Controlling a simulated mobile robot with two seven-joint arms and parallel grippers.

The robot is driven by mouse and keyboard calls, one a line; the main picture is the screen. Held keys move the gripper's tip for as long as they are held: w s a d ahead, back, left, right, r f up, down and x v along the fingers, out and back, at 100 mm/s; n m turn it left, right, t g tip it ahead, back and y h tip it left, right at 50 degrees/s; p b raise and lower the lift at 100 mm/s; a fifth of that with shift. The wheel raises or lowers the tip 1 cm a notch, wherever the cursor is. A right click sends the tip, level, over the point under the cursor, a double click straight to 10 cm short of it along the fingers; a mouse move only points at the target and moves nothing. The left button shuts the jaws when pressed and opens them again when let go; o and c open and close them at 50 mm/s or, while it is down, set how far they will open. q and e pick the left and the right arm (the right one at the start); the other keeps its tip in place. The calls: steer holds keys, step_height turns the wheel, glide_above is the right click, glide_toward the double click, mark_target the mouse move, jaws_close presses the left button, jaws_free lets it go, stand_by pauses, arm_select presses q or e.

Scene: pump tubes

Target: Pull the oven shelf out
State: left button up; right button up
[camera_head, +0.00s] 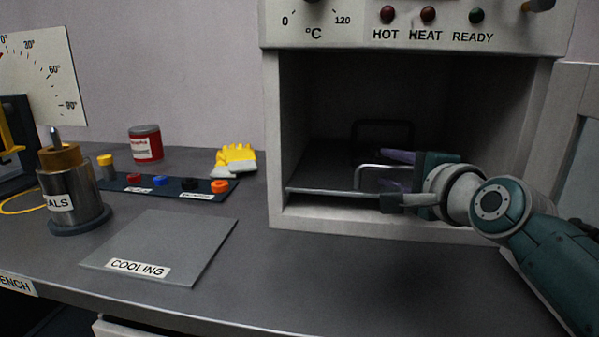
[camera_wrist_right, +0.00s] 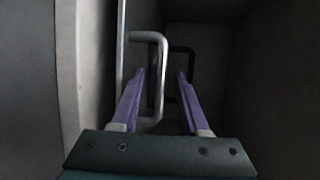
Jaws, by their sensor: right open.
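The oven shelf (camera_head: 330,180) is a dark flat plate inside the open oven (camera_head: 410,231), its light front edge just inside the opening. A pale metal handle (camera_head: 366,167) stands up from the shelf's front. In the right wrist view the handle (camera_wrist_right: 161,70) appears between my two purple fingers. My right gripper (camera_head: 391,172) is open at the handle, reaching in from the right; it also shows in the right wrist view (camera_wrist_right: 161,76). Whether a finger touches the bar, I cannot tell. My left gripper is out of view.
A darker loop (camera_head: 382,123) stands further back in the oven. A grey plate labelled COOLING (camera_head: 170,240) lies on the bench to the left, bare. Bench before the oven is clear.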

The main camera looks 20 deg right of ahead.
steer(key=shift+w, duration=0.4)
steer(key=shift+c, duration=0.4)
jaws_close()
stand_by(0.8)
